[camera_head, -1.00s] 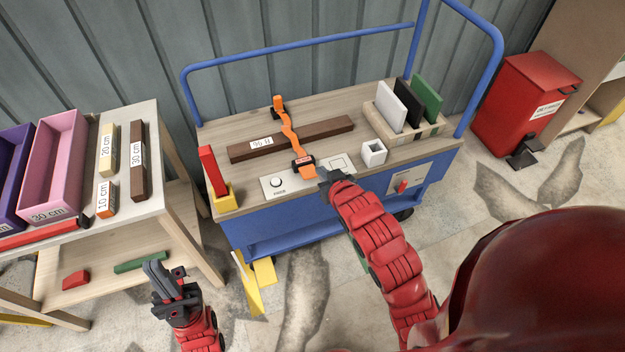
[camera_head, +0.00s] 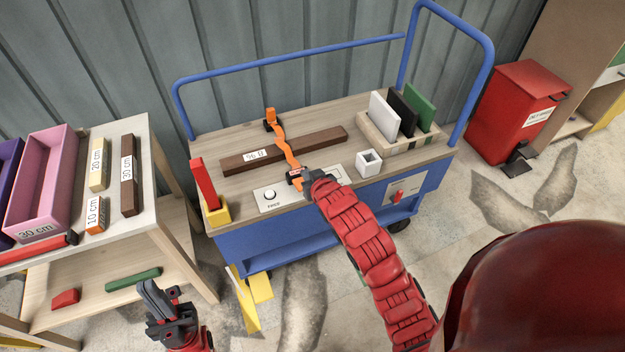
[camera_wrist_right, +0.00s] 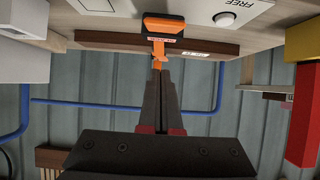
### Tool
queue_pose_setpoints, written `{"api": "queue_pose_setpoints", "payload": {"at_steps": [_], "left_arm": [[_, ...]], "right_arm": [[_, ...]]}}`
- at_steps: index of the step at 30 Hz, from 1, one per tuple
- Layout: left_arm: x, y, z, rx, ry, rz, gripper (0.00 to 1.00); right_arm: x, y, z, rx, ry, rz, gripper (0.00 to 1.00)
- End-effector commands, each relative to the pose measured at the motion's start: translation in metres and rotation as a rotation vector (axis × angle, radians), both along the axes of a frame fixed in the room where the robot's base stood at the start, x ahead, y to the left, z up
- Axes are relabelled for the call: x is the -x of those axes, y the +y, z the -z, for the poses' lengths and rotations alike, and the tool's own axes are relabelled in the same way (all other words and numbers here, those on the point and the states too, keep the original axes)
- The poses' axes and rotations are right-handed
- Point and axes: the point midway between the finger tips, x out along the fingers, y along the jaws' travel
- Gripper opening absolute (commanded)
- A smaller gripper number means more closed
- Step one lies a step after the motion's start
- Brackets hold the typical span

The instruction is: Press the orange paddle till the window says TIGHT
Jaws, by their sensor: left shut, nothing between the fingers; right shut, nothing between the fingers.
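The orange strap (camera_head: 285,150) runs over a brown beam (camera_head: 250,160) on the blue trolley's wooden top. At its front end sits a dark buckle with an orange paddle (camera_head: 299,183), partly hidden by my right gripper (camera_head: 308,184). In the right wrist view the buckle's orange block (camera_wrist_right: 163,25) has a small dark window with a reddish label (camera_wrist_right: 160,38), too small to read. My right gripper (camera_wrist_right: 161,72) is shut and empty, its tips at or very near the orange part; contact is unclear. My left gripper (camera_head: 150,292) is shut and empty, low at the left, away from the trolley.
A grey plate (camera_head: 283,196) with a round white button lies beside the buckle; a FREE label shows in the wrist view.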

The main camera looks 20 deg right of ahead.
Motion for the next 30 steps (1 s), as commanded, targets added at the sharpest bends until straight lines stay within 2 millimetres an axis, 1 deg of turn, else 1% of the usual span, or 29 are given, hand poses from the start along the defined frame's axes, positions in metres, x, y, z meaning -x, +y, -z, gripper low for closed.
{"api": "queue_pose_setpoints", "payload": {"at_steps": [1,3,6,9,14,23,26,29,30], "left_arm": [[0.000,0.000,-0.001,0.000,0.000,0.000,0.00],[0.000,0.000,-0.001,0.000,0.000,0.000,0.00],[0.000,0.000,-0.003,0.000,0.000,0.000,0.00],[0.000,0.000,-0.003,0.000,0.000,0.000,0.00],[0.000,0.000,-0.004,0.000,0.000,0.000,0.00],[0.000,0.000,-0.004,0.000,0.000,0.000,0.00],[0.000,0.000,0.001,0.000,0.000,0.000,0.00],[0.000,0.000,0.016,0.000,0.000,0.000,0.00],[0.000,0.000,0.024,0.000,0.000,0.000,0.00]], "right_arm": [[-0.008,0.001,0.002,0.000,-0.002,-0.002,0.00],[-0.015,0.001,0.009,0.001,0.001,-0.001,0.00],[-0.007,0.001,0.027,0.002,0.003,-0.001,0.00],[-0.004,0.001,0.037,0.001,0.003,-0.002,0.00],[-0.002,0.001,0.044,0.001,-0.002,-0.002,0.00],[-0.002,0.001,0.045,0.001,-0.003,-0.001,0.00],[-0.001,0.000,0.049,0.000,-0.015,0.000,0.00],[0.002,0.000,0.059,-0.003,-0.072,0.001,0.00],[0.004,0.000,0.064,-0.006,-0.104,0.002,0.00]]}}
